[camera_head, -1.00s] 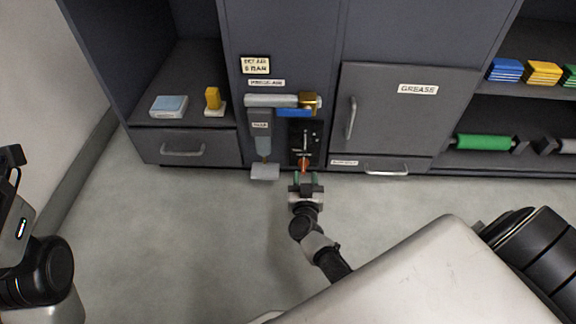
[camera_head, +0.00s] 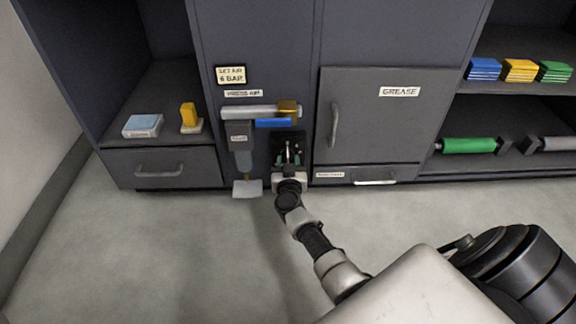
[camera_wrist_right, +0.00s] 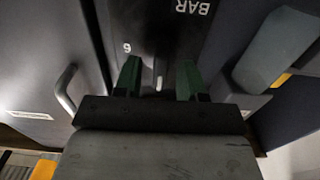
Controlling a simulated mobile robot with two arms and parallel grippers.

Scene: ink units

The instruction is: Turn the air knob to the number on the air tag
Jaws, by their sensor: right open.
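The air tag (camera_head: 231,75) is a cream plate reading "SET AIR 6 BAR", high on the cabinet's middle column. Below and right of it is a black air panel (camera_head: 276,143). In the right wrist view the panel (camera_wrist_right: 158,30) shows upside down, with "BAR" and a "6". My right gripper (camera_head: 288,161) is in front of the panel's lower part and covers it. Its green fingers are apart in the right wrist view (camera_wrist_right: 158,82), with a small pale upright mark between them. The air knob cannot be made out clearly. My left gripper is out of view.
A silver, blue and brass pipe unit (camera_head: 262,113) juts out just above the panel. A grey cylinder unit (camera_head: 241,150) and small tray (camera_head: 247,188) stand at its left. The GREASE door (camera_head: 375,130) with its handle is at the right. The floor in front is clear.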

